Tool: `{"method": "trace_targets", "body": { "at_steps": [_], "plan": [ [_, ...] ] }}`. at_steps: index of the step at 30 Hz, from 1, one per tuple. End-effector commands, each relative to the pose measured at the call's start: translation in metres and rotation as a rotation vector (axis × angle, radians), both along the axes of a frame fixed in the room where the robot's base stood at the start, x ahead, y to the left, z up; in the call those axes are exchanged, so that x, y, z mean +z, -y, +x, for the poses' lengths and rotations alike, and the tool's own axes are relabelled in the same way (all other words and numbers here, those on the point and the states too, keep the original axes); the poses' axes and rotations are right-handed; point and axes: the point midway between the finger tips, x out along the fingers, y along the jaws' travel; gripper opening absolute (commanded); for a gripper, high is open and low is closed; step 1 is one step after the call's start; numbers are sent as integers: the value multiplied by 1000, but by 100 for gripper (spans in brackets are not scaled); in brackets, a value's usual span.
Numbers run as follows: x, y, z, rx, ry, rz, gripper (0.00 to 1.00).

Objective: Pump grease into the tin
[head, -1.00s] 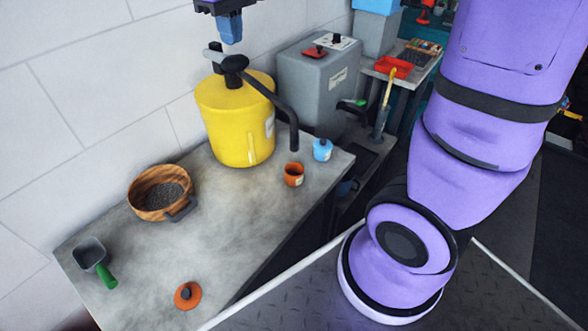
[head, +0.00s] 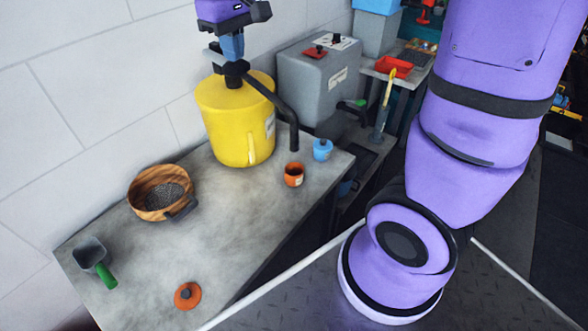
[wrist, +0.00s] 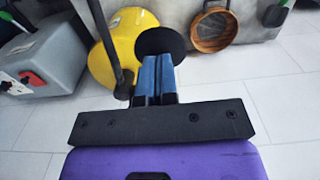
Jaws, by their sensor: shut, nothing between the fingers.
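A yellow grease drum (head: 226,118) stands on the grey bench with a black pump head on top. A black spout pipe (head: 287,112) bends from the head to the right and down. An open orange tin (head: 293,177) stands on the bench below the spout's end; its inside is too small to read. My gripper (head: 232,57) is shut and empty, its blue fingertips at the top of the pump's black round knob (head: 234,69). In the wrist view, the fingers (wrist: 158,62) overlap the black knob (wrist: 160,41); contact looks likely, but I cannot be sure.
A blue tin (head: 322,149) stands behind the orange one. A wooden sieve (head: 150,180), a green-handled scoop (head: 92,254) and an orange lid (head: 187,296) lie leftward on the bench (head: 225,220). A grey box (head: 310,85) stands behind the drum.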

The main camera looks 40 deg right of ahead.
Motion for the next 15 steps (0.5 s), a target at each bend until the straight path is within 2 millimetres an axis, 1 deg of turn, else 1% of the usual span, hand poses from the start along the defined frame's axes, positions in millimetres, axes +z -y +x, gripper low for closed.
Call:
{"method": "trace_targets", "body": {
  "at_steps": [15],
  "plan": [
    [-25,0,0,0,-1,0,0]
  ]
}}
